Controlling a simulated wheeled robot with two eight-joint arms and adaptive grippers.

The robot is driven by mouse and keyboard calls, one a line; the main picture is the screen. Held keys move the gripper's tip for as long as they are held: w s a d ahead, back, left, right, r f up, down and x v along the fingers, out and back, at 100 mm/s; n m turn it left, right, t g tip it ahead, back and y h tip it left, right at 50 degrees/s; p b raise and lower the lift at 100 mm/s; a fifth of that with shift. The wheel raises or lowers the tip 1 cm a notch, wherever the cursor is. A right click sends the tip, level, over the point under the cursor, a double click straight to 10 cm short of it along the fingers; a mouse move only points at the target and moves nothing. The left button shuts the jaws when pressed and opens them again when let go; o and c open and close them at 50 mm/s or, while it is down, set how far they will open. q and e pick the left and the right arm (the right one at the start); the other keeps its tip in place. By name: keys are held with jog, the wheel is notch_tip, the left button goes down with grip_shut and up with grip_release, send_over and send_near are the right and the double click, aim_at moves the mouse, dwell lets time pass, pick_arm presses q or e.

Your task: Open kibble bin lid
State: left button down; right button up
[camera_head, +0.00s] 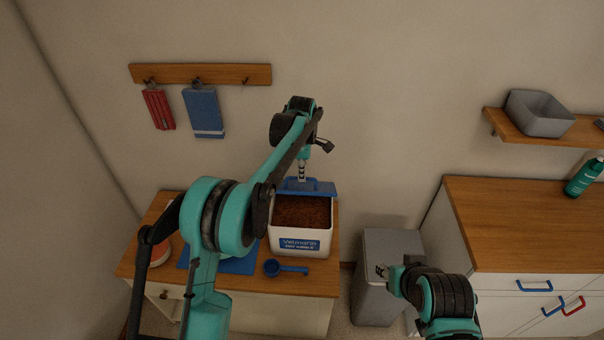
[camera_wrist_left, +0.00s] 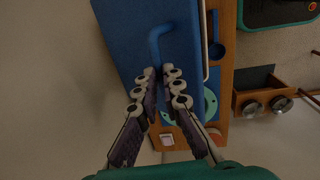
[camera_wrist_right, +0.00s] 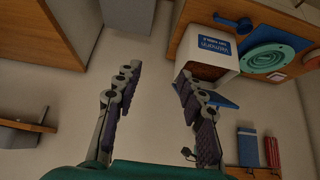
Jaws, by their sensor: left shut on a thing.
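The white kibble bin (camera_head: 300,244) stands on the wooden side table with its brown kibble showing from above. It also shows in the right wrist view (camera_wrist_right: 225,60). Its blue lid (camera_head: 320,188) is raised along the back rim. The lid's blue surface and bent handle (camera_wrist_left: 170,32) fill much of the left wrist view. My left gripper (camera_head: 302,175) is behind and above the bin, shut on the handle; its fingertips (camera_wrist_left: 159,75) meet at the handle's end. My right gripper (camera_head: 384,276) is open and empty, right of the table; its spread fingers show in the right wrist view (camera_wrist_right: 158,78).
A blue scoop (camera_head: 285,269) lies in front of the bin. A blue mat (camera_head: 240,264) is left of it, partly hidden by my left arm. A grey waste bin (camera_head: 393,243) stands between table and cabinet (camera_head: 530,220). A wall rack (camera_head: 200,74) hangs above.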

jog(key=shift+w, duration=0.1)
jog(key=c, duration=0.7)
jog(key=shift+w+a+n, duration=0.1)
jog(key=shift+w+n, duration=0.25)
jog(key=shift+n, duration=0.15)
grip_shut()
jog(key=n+t, duration=0.6)
jog(key=n, duration=2.9)
send_near(302, 191)
jog(key=x, duration=0.3)
jog(key=r+x, duration=0.1)
jog(key=x, duration=0.5)
jog(key=shift+w+r, duration=0.3)
jog(key=shift+w, duration=0.05)
